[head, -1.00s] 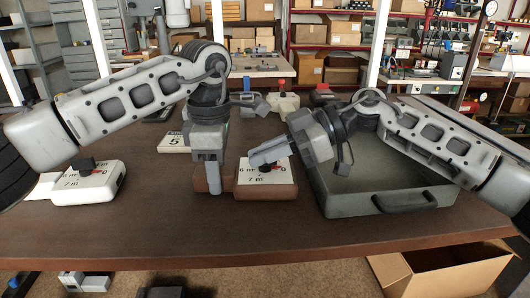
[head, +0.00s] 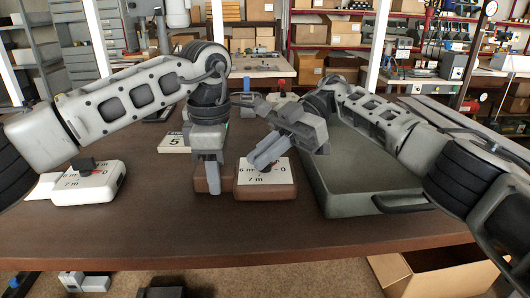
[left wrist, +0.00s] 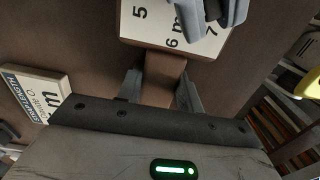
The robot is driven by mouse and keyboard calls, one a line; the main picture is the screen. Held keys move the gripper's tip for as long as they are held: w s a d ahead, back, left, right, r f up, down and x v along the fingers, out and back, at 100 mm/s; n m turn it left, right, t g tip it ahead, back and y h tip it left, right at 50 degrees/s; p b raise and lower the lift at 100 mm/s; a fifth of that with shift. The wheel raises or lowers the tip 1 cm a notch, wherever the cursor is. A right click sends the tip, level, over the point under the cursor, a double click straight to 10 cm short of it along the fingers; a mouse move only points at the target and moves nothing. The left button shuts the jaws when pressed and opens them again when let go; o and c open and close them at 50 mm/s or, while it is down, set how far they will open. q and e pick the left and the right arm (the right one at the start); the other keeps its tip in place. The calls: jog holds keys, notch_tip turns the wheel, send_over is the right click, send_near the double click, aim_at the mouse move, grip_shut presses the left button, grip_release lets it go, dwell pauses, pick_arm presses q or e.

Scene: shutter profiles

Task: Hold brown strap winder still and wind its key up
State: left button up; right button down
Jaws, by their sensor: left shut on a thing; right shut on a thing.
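The brown strap winder (head: 267,194) stands on the table, with a white dial face marked 6 m, 7 m and 0. My left gripper (head: 213,184) points down and is shut on the brown block at the winder's left side; this brown block (left wrist: 163,78) also shows between the fingers in the left wrist view. My right gripper (head: 262,163) comes in slanting from the upper right and is shut at the middle of the dial. The key is mostly hidden by its fingers. In the left wrist view the right gripper (left wrist: 222,12) covers part of the dial.
A white winder (head: 90,188) with a dark key lies at the left. A cardboard box (head: 440,272) is below the front edge.

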jog(key=shift+a+f+n+g+h, duration=0.1)
jog(key=shift+f+n+g+h, duration=0.2)
jog(key=shift+h, duration=0.1)
jog(key=shift+r+n, duration=0.15)
jog(key=shift+n, duration=0.15)
jog(key=c, duration=1.5)
grip_release()
jog(key=shift+r, duration=0.1)
